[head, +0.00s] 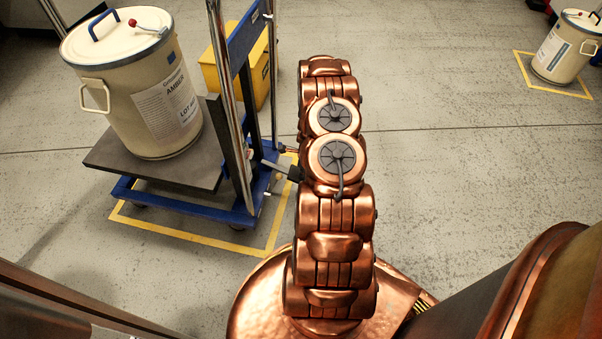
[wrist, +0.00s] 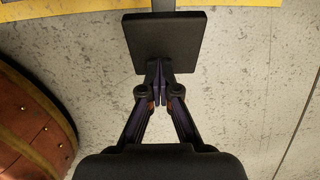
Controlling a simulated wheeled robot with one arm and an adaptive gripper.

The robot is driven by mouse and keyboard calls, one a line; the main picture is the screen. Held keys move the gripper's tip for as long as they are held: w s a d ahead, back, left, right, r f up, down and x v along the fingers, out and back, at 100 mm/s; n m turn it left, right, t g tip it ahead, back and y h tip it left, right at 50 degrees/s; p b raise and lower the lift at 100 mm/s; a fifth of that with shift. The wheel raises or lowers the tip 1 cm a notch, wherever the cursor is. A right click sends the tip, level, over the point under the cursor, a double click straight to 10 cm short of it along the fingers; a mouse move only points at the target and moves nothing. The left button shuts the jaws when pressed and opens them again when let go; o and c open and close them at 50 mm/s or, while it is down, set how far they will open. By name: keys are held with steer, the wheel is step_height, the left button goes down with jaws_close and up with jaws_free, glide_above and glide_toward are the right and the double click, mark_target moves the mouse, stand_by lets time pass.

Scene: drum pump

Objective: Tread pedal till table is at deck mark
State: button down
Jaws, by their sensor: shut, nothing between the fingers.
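A blue lift truck (head: 243,55) with chrome mast rails stands at the left. Its dark table (head: 110,160) bears a cream drum labelled AMBER and sits low, just above the blue base. A black pedal (head: 295,174) sticks out from the truck's right side on a grey bar; my arm partly covers it. The pedal pad fills the upper middle of the wrist view (wrist: 165,40). My gripper (wrist: 160,80) is shut and empty, its tips at the pad's near edge; I cannot tell whether they touch. The head view hides the gripper behind my arm. I cannot make out a deck mark clearly.
A yellow box (head: 228,70) stands behind the mast. Yellow floor lines (head: 190,236) surround the truck. A second cream drum (head: 565,48) stands in a yellow square at the far right. The grey floor between is clear. A brown rounded body (wrist: 30,120) shows at the wrist view's left.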

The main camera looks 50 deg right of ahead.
steer(key=s+d+r+p, duration=0.3)
steer(key=s+r, duration=0.1)
steer(key=r, duration=0.7)
steer(key=shift+s, duration=0.35)
steer(key=shift+r, duration=0.1)
